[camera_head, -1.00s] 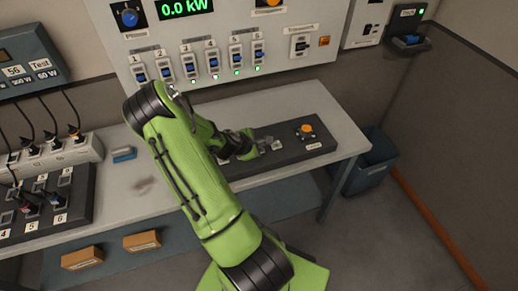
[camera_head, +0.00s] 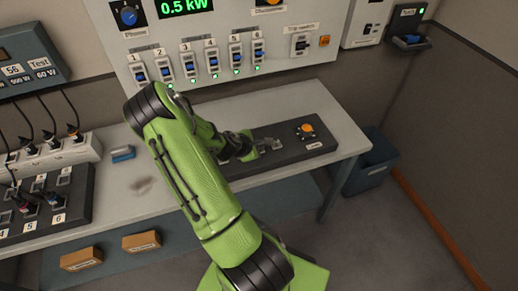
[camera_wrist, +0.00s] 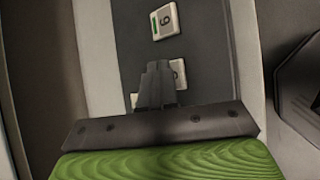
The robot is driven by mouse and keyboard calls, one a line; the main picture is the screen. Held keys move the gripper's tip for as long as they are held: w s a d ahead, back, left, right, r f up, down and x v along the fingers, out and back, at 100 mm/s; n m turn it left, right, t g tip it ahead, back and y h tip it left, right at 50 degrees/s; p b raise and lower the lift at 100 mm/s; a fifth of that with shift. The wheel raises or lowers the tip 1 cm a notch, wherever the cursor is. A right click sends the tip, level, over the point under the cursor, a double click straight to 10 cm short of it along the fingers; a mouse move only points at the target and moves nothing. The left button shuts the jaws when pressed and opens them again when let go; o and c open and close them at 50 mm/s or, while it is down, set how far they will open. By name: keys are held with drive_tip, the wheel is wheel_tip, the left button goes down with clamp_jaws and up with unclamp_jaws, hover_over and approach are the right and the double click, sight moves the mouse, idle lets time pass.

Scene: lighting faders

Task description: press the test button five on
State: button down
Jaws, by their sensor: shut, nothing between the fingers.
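The dark button console (camera_head: 290,151) lies on the white table, with grey square keys (camera_head: 277,144) near its middle. In the wrist view its dark face (camera_wrist: 205,40) carries a light tile (camera_wrist: 164,20) with a green bar, and a second light tile (camera_wrist: 178,73) with a digit that looks like 6 or 9. I cannot make out a button marked five. My gripper (camera_wrist: 159,68) is shut and empty over the console. Its fingers partly hide the lower tile; contact cannot be told. In the head view my gripper (camera_head: 256,149) is small, beside the keys.
A wall panel (camera_head: 220,30) has several numbered blue switches, green lamps and a display (camera_head: 186,6) reading 0.5 kW. An orange knob (camera_head: 307,129) stands at the console's right. A blue bin (camera_head: 370,165) is right of the table. Sockets with cables (camera_head: 50,150) are at left.

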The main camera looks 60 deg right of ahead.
drive_tip(key=shift+r+p, duration=0.4)
drive_tip(key=shift+r, duration=0.05)
drive_tip(key=shift+r, duration=0.1)
wheel_tip(320, 180, up, 6)
drive_tip(key=p, duration=0.5)
idle(0.3)
